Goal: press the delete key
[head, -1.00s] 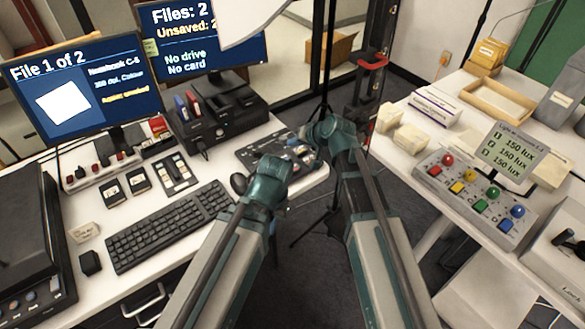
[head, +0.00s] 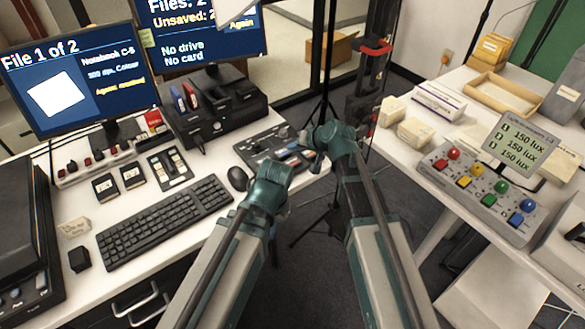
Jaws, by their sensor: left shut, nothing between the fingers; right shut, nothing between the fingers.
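The black keyboard (head: 165,222) lies on the white desk at the left. Its key labels are too small to read, so I cannot tell which key is delete. My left gripper (head: 282,206) is at the desk's front edge, right of the keyboard and apart from it. My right gripper (head: 315,158) is higher in the picture, near the right end of the desk by the control panel (head: 272,152). Both are shut and empty, their fingers mostly hidden by my wrists. The left monitor (head: 78,80) reads "File 1 of 2"; the right monitor (head: 200,38) reads "No drive, No card".
A mouse (head: 238,179) lies between the keyboard and my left arm. A small switch box (head: 171,170), black cards and a black drive dock (head: 215,110) stand behind the keyboard. A light console (head: 470,195) with coloured buttons sits on the right table. Dark floor separates the tables.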

